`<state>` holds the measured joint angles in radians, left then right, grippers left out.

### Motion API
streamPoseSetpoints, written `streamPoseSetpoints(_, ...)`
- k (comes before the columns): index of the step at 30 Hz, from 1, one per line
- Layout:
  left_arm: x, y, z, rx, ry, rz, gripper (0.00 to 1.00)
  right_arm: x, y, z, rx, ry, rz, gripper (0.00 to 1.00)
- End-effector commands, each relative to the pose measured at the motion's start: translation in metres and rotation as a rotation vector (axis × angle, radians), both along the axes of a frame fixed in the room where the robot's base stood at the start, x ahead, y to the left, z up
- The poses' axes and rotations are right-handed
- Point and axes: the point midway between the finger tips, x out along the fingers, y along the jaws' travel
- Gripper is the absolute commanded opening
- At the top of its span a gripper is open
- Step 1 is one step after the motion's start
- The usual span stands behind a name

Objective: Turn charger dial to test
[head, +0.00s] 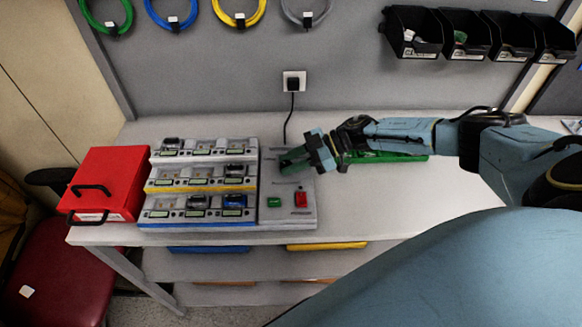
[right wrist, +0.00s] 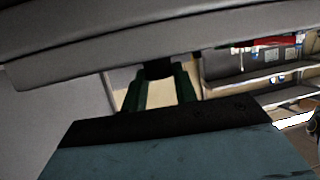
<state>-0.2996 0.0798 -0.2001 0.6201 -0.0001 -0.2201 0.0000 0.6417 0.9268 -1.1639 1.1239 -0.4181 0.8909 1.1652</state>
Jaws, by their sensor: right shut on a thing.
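The charger (head: 288,222) stands on the bench, with a grey control panel to the right of its tiered bays. My right gripper (head: 288,160) reaches in from the right over the upper part of that panel, its jaws shut on the charger dial. In the head view the gripper hides the dial, so its setting cannot be read. In the right wrist view a dark knob, the dial (right wrist: 157,68), shows between the two green fingers, under the grey panel face. My left gripper is in neither view.
The panel has a green button (head: 274,202) and a red switch (head: 301,199). Small devices sit in the tiered bays (head: 200,181). A red box (head: 112,180) stands to the left. A green tray (head: 390,157) lies behind my right forearm.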

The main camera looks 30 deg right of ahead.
Motion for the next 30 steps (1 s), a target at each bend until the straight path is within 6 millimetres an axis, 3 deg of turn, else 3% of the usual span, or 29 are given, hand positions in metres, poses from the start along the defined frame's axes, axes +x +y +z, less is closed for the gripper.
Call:
streamPoseSetpoints(19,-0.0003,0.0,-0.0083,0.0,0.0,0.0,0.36,0.0006,0.0002,0.0003,0.001,-0.001,0.06,0.06)
streamPoseSetpoints(20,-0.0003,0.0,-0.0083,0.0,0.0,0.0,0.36,0.0007,0.0003,0.0003,0.001,-0.001,0.06,0.3)
streamPoseSetpoints(24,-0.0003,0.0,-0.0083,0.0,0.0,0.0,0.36,0.0007,0.0003,0.0003,0.001,-0.001,0.059,0.48)
streamPoseSetpoints(30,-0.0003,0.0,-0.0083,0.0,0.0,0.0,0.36,0.0008,0.0003,0.0002,0.001,-0.001,0.059,0.5)
